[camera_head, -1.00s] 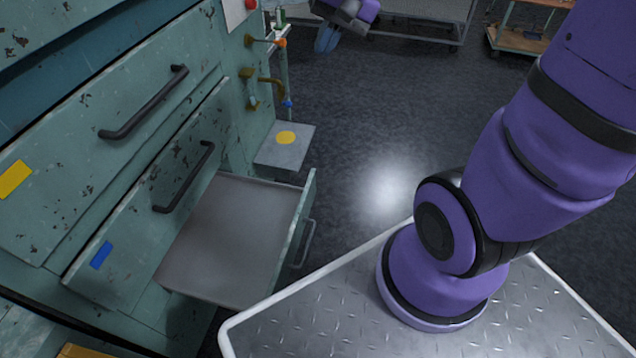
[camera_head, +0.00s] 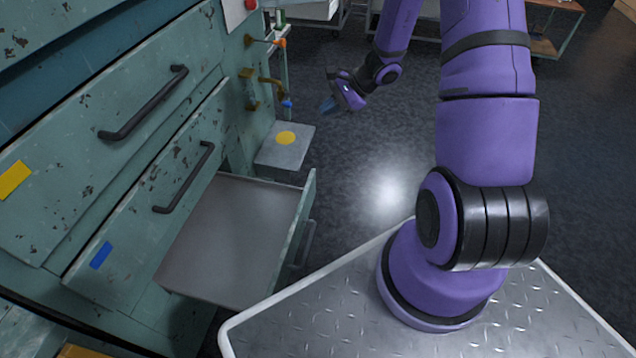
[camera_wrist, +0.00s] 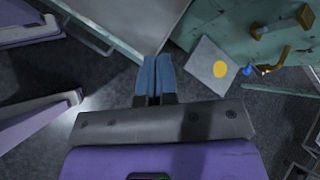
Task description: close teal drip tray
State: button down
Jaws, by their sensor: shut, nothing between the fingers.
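The teal drip tray (camera_head: 232,236) is pulled out of the lower part of the teal cabinet, with its flat grey inside bare. Its teal front panel (camera_head: 303,222) faces right and carries a bar handle (camera_head: 306,245). In the wrist view, the front panel (camera_wrist: 118,35) and handle lie ahead and to the left of the fingers. My gripper (camera_head: 328,106) is shut and empty, with blue fingers, beyond the tray at the top of the head view. The blue fingertips also show in the wrist view (camera_wrist: 156,60), close to the panel's edge in the picture; the gap cannot be judged.
A grey ledge (camera_head: 285,150) with a yellow dot juts from the cabinet beyond the tray. Brass taps (camera_head: 265,82) stick out above it. Two closed drawers with dark handles sit above the tray. The dark floor (camera_head: 380,150) right of the tray is open.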

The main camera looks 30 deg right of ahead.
jog(key=s+d+f+m+t, duration=0.1)
jog(key=d+f+m, duration=0.15)
jog(key=f, duration=0.45)
jog(key=d+f+m, duration=0.2)
jog(key=f+m, duration=0.1)
jog(key=f, duration=0.3)
jog(key=m+t+h, duration=0.1)
jog(key=m+h, duration=0.1)
jog(key=m, duration=0.3)
send_near(311, 185)
jog(key=s+d+r, duration=0.2)
jog(key=s+d, duration=0.2)
jog(key=d, duration=0.1)
jog(key=shift+n, duration=0.25)
jog(key=x, duration=0.4)
jog(key=r+x, duration=0.1)
jog(key=x, duration=0.3)
jog(key=a+x, duration=0.1)
jog(key=x, duration=0.3)
jog(key=shift+w+a+r, duration=0.1)
jog(key=shift+w+r, duration=0.05)
jog(key=shift+w, duration=0.2)
jog(key=shift+w+a, duration=0.35)
jog(key=shift+a, duration=0.05)
jog(key=w+a, duration=2.1)
